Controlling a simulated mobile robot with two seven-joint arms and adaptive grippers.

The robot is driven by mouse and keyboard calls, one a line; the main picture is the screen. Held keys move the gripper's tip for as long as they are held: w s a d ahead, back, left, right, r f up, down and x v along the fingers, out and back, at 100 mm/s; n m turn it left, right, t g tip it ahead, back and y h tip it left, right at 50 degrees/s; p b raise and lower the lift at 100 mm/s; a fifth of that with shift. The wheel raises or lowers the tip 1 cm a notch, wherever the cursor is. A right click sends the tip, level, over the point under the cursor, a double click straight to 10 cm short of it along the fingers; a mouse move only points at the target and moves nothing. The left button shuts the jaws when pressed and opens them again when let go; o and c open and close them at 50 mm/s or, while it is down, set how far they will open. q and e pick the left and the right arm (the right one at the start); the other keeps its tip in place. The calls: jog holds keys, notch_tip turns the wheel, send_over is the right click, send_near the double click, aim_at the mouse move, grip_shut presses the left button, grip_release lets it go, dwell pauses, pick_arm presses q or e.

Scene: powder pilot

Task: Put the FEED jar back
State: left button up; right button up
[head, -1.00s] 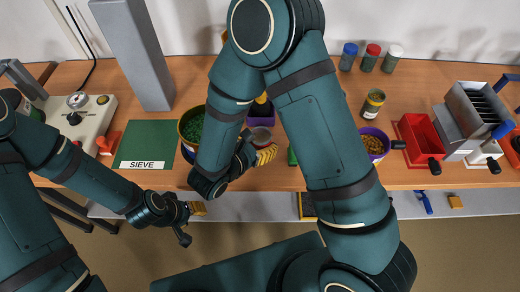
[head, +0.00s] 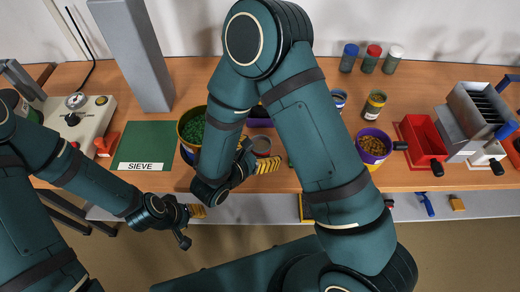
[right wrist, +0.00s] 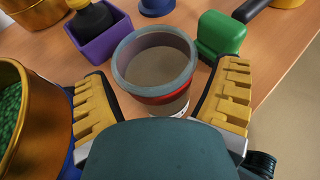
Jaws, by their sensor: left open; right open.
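An open-topped jar (right wrist: 160,97) with a grey rim and a red band stands on the table in the right wrist view. It also shows in the head view (head: 261,144). A bit of white label shows low on it, too hidden to read, so I cannot tell if it is the FEED jar. My right gripper (right wrist: 165,88) is open, its yellow-padded fingers on either side of this jar, with no clear grip. My left gripper (head: 192,212) is open and empty in front of the table edge.
Beside the red-banded jar are a gold pot of green grains (right wrist: 22,115), a purple box (right wrist: 103,38) and a green block (right wrist: 221,33). Blue-, red- and white-lidded jars (head: 370,58) stand at the back. A purple bowl (head: 387,155) and red trays (head: 424,137) are right.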

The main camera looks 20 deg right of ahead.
jog(key=shift+r, duration=0.15)
jog(key=shift+s+a+r, duration=0.1)
jog(key=shift+a+r, duration=0.05)
jog(key=shift+a, duration=0.1)
jog(key=p+v, duration=0.2)
jog(key=v, duration=0.9)
jog(key=shift+s+a, duration=0.15)
jog(key=shift+s, duration=0.05)
